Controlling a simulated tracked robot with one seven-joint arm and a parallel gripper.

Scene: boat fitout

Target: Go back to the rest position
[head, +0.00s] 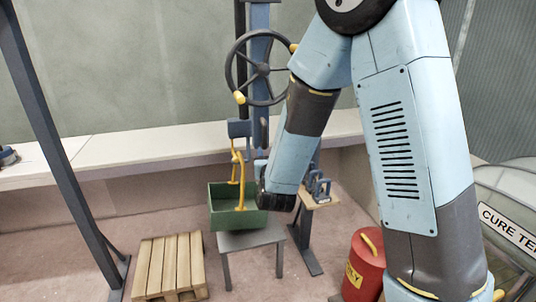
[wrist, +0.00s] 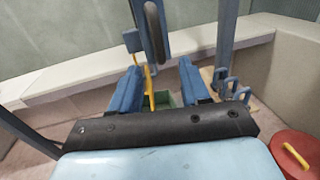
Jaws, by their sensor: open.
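My gripper (wrist: 157,72) is open, with its two blue fingers apart in the wrist view. A yellow bar (wrist: 150,85) shows in the gap between them, and I cannot tell from this view whether it is within their reach. The fingers are hidden behind my arm in the head view. There the yellow bar (head: 240,185) hangs down in front of a green crate (head: 236,219), below a small blue-grey box (head: 239,129) on the post. My arm is extended forward and down. No rest position is marked in view.
The crate stands on a grey stool (head: 250,240). A dark handwheel (head: 262,68) is on a blue post beside my arm. A wooden pallet (head: 170,263) lies on the floor at left. A red can (head: 362,268) and a lettered tank (head: 508,225) are at right. A slanted dark post (head: 60,150) stands at left.

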